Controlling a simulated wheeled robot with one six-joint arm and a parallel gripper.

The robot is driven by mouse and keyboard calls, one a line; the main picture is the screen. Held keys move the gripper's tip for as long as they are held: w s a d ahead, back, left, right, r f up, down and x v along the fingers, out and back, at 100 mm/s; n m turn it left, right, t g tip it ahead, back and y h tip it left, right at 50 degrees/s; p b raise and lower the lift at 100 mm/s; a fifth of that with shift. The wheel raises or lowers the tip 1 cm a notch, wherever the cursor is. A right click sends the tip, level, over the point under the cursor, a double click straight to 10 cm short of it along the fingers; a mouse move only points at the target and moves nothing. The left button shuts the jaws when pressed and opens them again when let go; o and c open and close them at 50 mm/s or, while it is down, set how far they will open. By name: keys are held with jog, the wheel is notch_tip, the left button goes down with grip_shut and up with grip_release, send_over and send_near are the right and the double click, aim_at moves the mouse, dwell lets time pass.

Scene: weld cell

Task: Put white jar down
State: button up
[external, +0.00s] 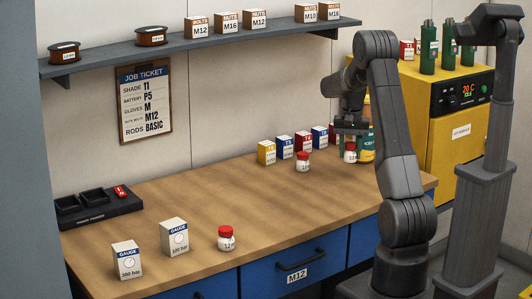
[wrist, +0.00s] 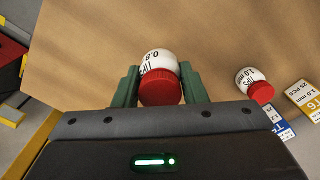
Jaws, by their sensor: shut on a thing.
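My gripper (external: 350,130) is shut on a white jar (external: 350,154) with a red lid. In the wrist view the jar (wrist: 158,62), with "TIPS 0.8" on its side, sits between the two green fingers (wrist: 160,82). The jar is over the back right part of the wooden workbench (external: 205,196); I cannot tell whether its base touches the top. A similar white jar (external: 303,162) stands on the bench to its left, and shows at the right of the wrist view (wrist: 254,84). A third such jar (external: 226,239) stands near the front edge.
Several small coloured boxes (external: 267,153) stand in a row at the back of the bench, left of my gripper. Two gauge boxes (external: 174,237) and a black tray (external: 97,210) are at the left. A yellow cabinet (external: 460,140) stands right. The bench middle is clear.

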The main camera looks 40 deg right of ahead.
aim_at(351, 143)
jog(key=shift+f+p, duration=0.45)
jog(key=shift+f, duration=2.9)
jog(key=shift+f, duration=0.1)
jog(key=shift+f, duration=0.15)
jog(key=o, duration=1)
notch_tip(351, 143, up, 12)
jog(key=shift+r+b, duration=0.25)
jog(key=shift+b, duration=0.45)
